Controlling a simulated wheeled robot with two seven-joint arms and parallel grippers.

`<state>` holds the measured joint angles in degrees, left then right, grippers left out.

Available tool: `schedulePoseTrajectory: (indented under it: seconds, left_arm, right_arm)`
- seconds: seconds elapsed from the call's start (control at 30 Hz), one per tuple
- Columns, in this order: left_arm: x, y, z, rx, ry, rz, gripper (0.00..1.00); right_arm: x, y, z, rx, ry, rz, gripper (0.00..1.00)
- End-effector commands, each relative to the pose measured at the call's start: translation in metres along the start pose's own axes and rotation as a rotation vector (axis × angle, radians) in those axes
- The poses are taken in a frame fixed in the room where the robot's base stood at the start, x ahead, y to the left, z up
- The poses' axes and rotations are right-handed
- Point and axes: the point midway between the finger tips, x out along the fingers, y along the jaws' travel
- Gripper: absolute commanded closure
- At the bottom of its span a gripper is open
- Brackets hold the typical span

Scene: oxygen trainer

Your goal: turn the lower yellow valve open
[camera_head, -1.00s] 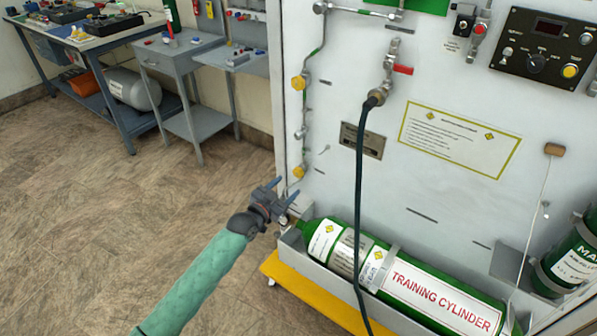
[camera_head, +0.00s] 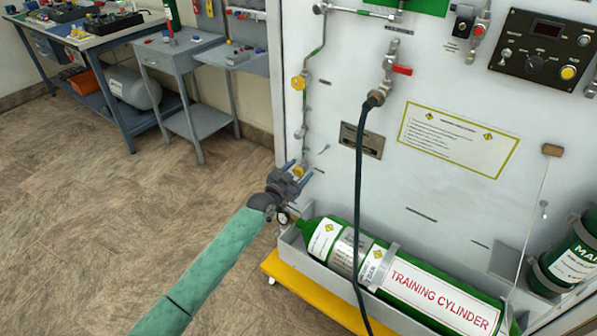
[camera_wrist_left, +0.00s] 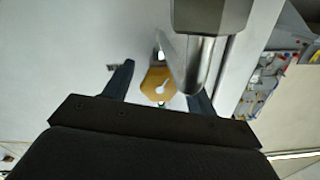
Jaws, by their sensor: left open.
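The lower yellow valve (camera_head: 298,171) sits low on the pipe at the left edge of the white panel. In the left wrist view the yellow valve (camera_wrist_left: 157,84) lies between my two fingers, partly behind a grey metal pipe. My left gripper (camera_head: 297,172) is open at the valve, with a finger on either side of it; contact cannot be told. In the wrist view its fingertips (camera_wrist_left: 160,80) straddle the knob. The upper yellow valve (camera_head: 299,82) is on the same pipe, higher up. My right gripper is not seen.
A green training cylinder (camera_head: 400,277) lies in a grey tray on a yellow base (camera_head: 308,298) below the panel. A dark hose (camera_head: 358,200) hangs to the right of the valves. Grey workbenches (camera_head: 180,52) stand at the back left. The floor at left is clear.

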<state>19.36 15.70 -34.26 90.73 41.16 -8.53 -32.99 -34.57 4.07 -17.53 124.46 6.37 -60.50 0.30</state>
Motion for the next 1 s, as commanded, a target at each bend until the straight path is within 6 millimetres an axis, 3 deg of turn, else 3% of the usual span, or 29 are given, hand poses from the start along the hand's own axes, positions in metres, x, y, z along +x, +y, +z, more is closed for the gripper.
schedulePoseTrajectory:
  seconds: [0.13,0.37,0.67,1.0]
  left_arm:
    - [-0.0002,0.0000,-0.0001,0.000,0.000,0.000,0.45]
    - [-0.0003,0.0001,-0.0001,0.000,0.000,0.000,0.88]
    - [-0.0004,0.0001,-0.0001,-0.040,0.000,0.000,0.88]
    - [-0.0003,0.0002,0.0000,-0.252,0.000,0.001,0.88]
  right_arm:
    - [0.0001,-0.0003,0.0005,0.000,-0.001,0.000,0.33]
    - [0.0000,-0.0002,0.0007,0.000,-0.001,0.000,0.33]
    - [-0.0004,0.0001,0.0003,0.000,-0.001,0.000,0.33]
    - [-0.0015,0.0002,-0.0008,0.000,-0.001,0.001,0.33]
